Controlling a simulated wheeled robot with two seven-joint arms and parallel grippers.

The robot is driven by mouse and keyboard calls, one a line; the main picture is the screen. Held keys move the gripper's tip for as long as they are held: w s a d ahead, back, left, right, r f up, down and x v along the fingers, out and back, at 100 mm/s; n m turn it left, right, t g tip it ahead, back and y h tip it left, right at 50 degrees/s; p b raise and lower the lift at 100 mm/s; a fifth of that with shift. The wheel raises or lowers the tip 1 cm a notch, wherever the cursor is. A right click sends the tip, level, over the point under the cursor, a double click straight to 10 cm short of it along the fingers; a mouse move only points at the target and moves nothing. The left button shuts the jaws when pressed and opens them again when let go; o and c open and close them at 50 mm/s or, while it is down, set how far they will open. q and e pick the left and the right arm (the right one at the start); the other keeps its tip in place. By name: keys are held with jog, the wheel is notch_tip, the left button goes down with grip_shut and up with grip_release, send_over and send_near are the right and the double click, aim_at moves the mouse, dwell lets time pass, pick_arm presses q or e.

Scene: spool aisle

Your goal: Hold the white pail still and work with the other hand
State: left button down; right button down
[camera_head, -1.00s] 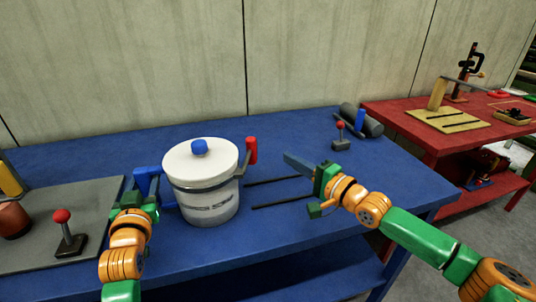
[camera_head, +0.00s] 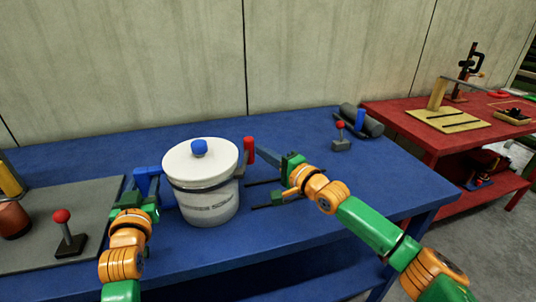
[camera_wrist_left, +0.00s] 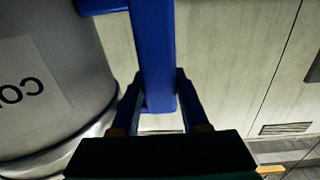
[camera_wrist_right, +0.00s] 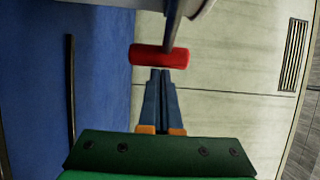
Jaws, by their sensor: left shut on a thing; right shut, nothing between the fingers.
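The white pail (camera_head: 208,208) stands upright on the blue table, its white lid with a blue knob (camera_head: 199,147) on top. A blue handle (camera_head: 148,180) is on its left side and a red handle (camera_head: 249,146) on its right. My left gripper (camera_wrist_left: 160,100) is shut on the blue handle. My right gripper (camera_wrist_right: 161,74) is shut and empty. Its fingertips are close to the red handle (camera_wrist_right: 160,55), just short of it in the right wrist view; whether they touch is hard to tell.
Two dark bars (camera_head: 270,203) lie on the blue table (camera_head: 330,215) right of the pail. A red-knobbed lever (camera_head: 340,140) and dark cylinder (camera_head: 362,121) are at the back right. A grey mat (camera_head: 25,255) with another lever (camera_head: 67,235) is at left.

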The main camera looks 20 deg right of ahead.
jog(key=shift+w+a, duration=0.2)
jog(key=shift+d, duration=0.1)
pick_arm(q)
jog(key=shift+c, duration=1.6)
grip_release()
jog(key=shift+f, duration=0.1)
pick_arm(e)
jog(key=s+d, duration=0.8)
jog(key=s, duration=0.1)
jog(key=shift+s+d, duration=0.35)
